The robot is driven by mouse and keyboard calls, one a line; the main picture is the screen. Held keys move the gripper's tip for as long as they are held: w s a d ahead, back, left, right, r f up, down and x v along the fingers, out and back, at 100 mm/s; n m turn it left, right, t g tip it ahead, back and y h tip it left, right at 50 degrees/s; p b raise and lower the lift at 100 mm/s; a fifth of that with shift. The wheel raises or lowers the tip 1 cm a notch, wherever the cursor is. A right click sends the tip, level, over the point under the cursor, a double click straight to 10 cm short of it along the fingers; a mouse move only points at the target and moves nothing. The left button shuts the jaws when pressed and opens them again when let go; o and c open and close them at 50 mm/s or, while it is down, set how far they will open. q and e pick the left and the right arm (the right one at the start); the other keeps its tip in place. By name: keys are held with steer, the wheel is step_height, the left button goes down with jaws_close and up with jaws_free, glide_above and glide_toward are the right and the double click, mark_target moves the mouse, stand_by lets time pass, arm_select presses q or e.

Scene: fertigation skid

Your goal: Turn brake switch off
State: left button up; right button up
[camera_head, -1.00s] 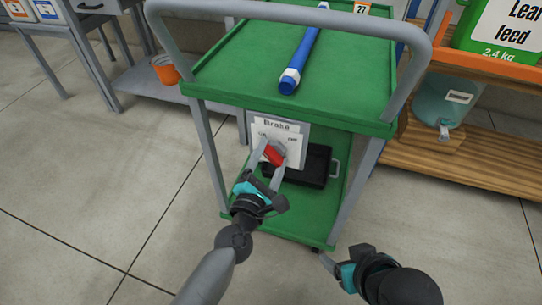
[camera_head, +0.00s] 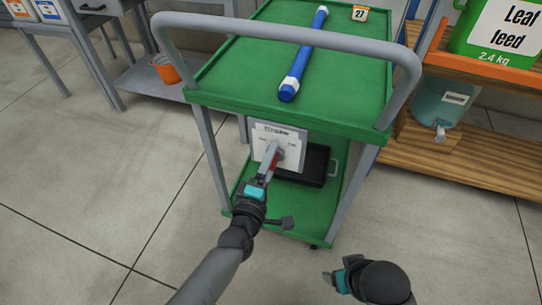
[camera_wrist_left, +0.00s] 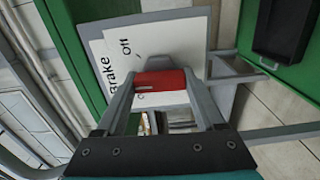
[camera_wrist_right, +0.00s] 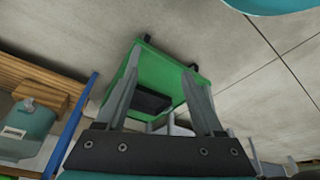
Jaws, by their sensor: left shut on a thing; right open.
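The brake switch is a red handle (camera_head: 274,160) on a white plate (camera_head: 260,148) labelled "Brake", mounted below the green cart's top. My left gripper (camera_head: 272,155) is shut on the red handle, its jaws seen nearly edge-on in the head view. The other position label is partly hidden by a finger. My right gripper (camera_wrist_right: 160,95) is open and empty, low at the front right, away from the cart.
The cart's top (camera_head: 235,75) carries a blue tube (camera_head: 305,55) and a small box marked 27 (camera_head: 360,13). A black tray (camera_head: 312,165) is on the lower shelf behind the plate. A grey push handle (camera_head: 290,36) arches over the near side. A wooden shelf (camera_head: 475,155) stands at right.

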arm_select(q)
steer(key=m+p, duration=0.2)
steer(key=m, duration=0.3)
steer(key=shift+r, duration=0.1)
steer(key=shift+m+p, duration=0.75)
steer(key=shift+m, duration=1.15)
arm_select(e)
steer(key=s+f+g, duration=0.1)
steer(key=s+f, duration=0.2)
steer(key=f, duration=0.4)
steer(key=shift+s+d+f, duration=0.2)
steer(key=shift+d, duration=0.05)
arm_select(q)
steer(key=o, duration=1.4)
steer(key=shift+c, duration=0.2)
steer(key=shift+s, duration=0.1)
steer(key=p+v, duration=0.4)
steer(key=v, duration=1.1)
arm_select(e)
steer(key=s+d+f, duration=0.4)
steer(key=f, duration=0.3)
steer(key=shift+s+h, duration=0.3)
steer(key=shift+s, duration=0.1)
